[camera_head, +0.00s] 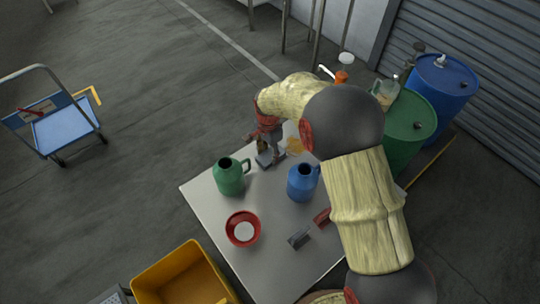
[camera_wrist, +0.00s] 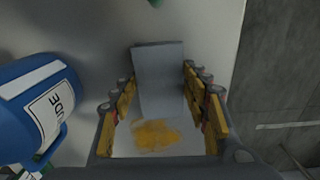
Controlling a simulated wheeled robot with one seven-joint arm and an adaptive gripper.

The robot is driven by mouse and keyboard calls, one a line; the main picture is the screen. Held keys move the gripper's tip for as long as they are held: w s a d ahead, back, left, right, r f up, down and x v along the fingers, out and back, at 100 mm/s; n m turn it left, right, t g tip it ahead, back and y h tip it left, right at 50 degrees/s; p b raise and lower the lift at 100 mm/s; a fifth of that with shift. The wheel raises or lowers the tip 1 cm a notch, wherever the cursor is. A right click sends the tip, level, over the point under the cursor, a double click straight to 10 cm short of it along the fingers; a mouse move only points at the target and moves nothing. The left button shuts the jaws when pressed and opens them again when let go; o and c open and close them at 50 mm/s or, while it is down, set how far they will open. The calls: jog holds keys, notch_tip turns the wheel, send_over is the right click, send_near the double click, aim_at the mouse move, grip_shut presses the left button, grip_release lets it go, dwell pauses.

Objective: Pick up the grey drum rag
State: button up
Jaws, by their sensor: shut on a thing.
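The grey drum rag (camera_wrist: 160,75) is a flat, pale grey folded piece between the yellow-padded fingers of my gripper (camera_wrist: 162,108) in the wrist view. My gripper is shut on it. In the head view my gripper (camera_head: 267,146) points down over the far part of the grey table, with the grey rag (camera_head: 268,158) at its fingertips. I cannot tell whether the rag still touches the table. A yellow-orange patch (camera_wrist: 156,134) shows below the fingers in the wrist view. It also shows beside my gripper in the head view (camera_head: 295,146).
A green jug (camera_head: 230,177) and a blue jug (camera_head: 302,183) stand close to my gripper. A red bowl (camera_head: 232,240) and a dark brush-like tool (camera_head: 299,239) are on the table (camera_head: 275,275). A yellow crate (camera_head: 170,270) is in front. Green (camera_head: 408,125) and blue (camera_head: 443,85) drums stand behind right.

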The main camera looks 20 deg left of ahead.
aim_at(269, 155)
notch_tip(269, 155, up, 10)
jog(key=p, duration=0.2)
jog(key=shift+p, duration=0.3)
jog(key=o, duration=0.5)
jog(key=c, duration=0.5)
jog(key=shift+r, duration=0.1)
